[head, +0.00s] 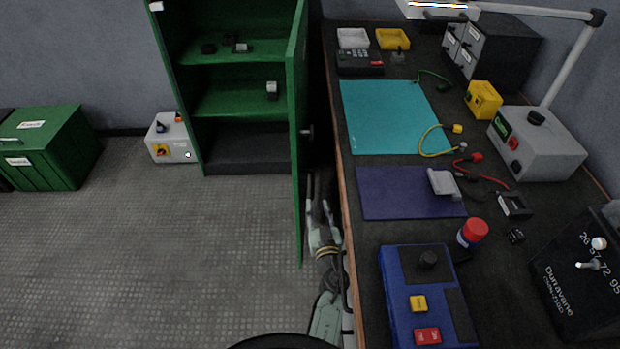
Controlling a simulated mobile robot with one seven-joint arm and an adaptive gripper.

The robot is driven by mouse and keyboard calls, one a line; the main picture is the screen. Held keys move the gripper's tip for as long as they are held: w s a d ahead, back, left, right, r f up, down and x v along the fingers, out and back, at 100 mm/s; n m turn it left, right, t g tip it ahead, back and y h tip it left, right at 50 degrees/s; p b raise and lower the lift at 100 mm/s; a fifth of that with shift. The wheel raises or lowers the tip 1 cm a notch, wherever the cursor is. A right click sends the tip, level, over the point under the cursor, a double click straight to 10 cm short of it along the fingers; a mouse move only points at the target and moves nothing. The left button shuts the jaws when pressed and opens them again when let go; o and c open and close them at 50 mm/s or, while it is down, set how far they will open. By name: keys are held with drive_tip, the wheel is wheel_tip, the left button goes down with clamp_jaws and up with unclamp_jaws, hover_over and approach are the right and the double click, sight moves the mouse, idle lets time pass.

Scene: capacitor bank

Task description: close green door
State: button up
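The green cabinet (183,95) stands against the back wall with its shelves exposed. Its green door (297,150) is swung wide open on the right side and points toward me, seen nearly edge-on. A small dark handle (307,131) sticks out from the door's right face. My gripper (317,195) is low in the narrow gap between the door and the workbench, on the right side of the door and below the handle. The gripper is small and dark here, and I cannot tell whether its fingers are open or whether it touches the door.
The workbench (348,285) edge runs close along my arm's right side. It carries a teal mat (390,118), a purple mat (395,195) and a blue control box (392,300). A grey box (170,150) sits left of the cabinet. The floor (150,260) in front is clear.

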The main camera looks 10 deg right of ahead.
sight(313, 187)
drive_tip(key=w, duration=0.3)
drive_tip(key=w+b, duration=0.1)
drive_tip(key=w, duration=0.2)
drive_tip(key=w+b, duration=0.1)
drive_tip(key=w, duration=0.2)
drive_tip(key=shift+w+d, duration=0.35)
drive_tip(key=shift+r, duration=0.1)
drive_tip(key=shift+c, duration=0.6)
clamp_jaws()
